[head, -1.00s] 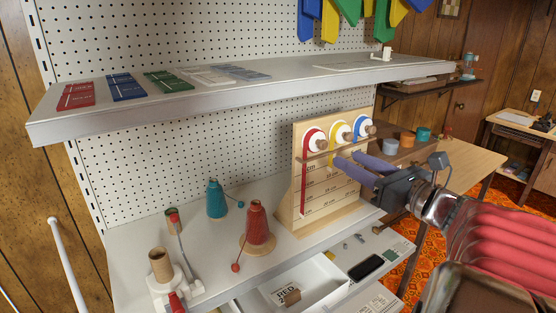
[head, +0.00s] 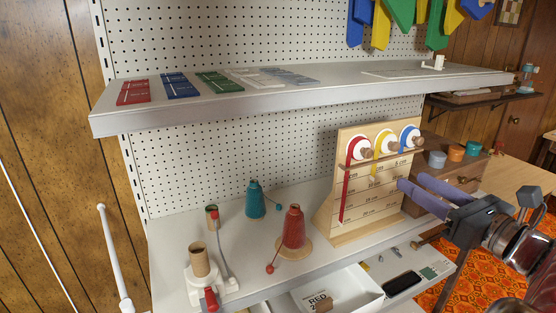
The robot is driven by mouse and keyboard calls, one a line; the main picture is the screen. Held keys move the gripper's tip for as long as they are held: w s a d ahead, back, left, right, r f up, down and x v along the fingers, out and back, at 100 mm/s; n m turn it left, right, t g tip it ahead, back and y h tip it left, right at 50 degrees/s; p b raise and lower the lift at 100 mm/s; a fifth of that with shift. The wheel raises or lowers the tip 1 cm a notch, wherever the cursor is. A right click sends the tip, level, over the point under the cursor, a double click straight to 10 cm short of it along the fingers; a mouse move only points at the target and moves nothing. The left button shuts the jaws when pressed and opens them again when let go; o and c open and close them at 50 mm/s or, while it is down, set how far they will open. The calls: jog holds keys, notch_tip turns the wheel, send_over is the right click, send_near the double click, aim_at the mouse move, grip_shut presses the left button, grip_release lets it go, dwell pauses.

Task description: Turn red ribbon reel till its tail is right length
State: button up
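The red ribbon reel (head: 352,143) is the leftmost of three on an upright wooden board, with a wooden knob on its front. Its red tail (head: 346,188) hangs down the board's left side, past several marked cm lines to near the lowest ones. The exact mark at its end is too small to read. My gripper (head: 410,181) is at the board's right side, lower than the red reel and apart from it. Its two purple fingers are spread with nothing visible between them.
The yellow reel (head: 384,142) and blue reel (head: 409,135) sit right of the red one with short tails. An open drawer (head: 372,303) below holds a card starting "RED". Red cone (head: 294,228) and teal cone (head: 255,201) stand left. A shelf (head: 300,90) overhangs.

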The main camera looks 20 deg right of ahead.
aim_at(370, 155)
jog(key=n, duration=1.9)
jog(key=shift+r+n, duration=0.1)
jog(key=shift+n, duration=0.2)
jog(key=shift+w, duration=0.2)
jog(key=shift+w+a, duration=0.3)
jog(key=shift+w, duration=1.95)
jog(key=shift+w+a, duration=0.35)
jog(key=shift+w, duration=1.85)
jog(key=shift+w+a, duration=0.3)
jog(key=shift+w, duration=1.95)
jog(key=shift+c, duration=0.2)
grip_shut()
